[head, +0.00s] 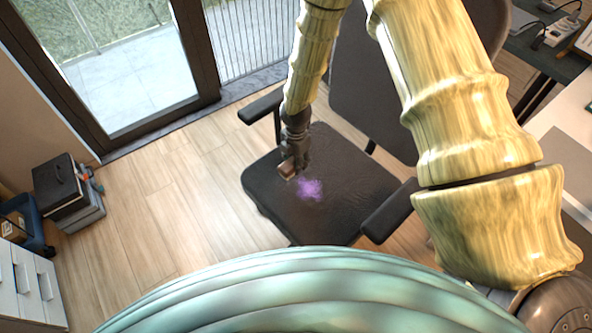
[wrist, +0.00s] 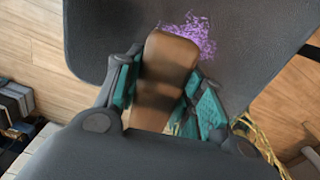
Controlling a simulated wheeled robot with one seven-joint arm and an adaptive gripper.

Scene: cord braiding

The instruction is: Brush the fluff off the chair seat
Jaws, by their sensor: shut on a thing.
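A dark grey office chair has a seat (head: 345,195) with purple fluff (head: 311,189) lying in a small tuft near its middle. My gripper (head: 293,166) is over the left part of the seat, just left of the fluff. It is shut on a brown wooden brush (head: 288,171). In the wrist view the brush (wrist: 168,75) sits between the teal finger pads of my gripper (wrist: 165,100), and the fluff (wrist: 192,36) shows just beyond its far end. The bristles are hidden. I cannot tell whether the brush touches the seat (wrist: 110,35).
The chair's armrests (head: 390,210) (head: 262,105) and backrest (head: 370,90) bound the seat. A desk (head: 570,130) stands at the right. Black and grey boxes (head: 62,187) and white drawers (head: 25,285) are at the left. The wooden floor (head: 170,190) left of the chair is clear.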

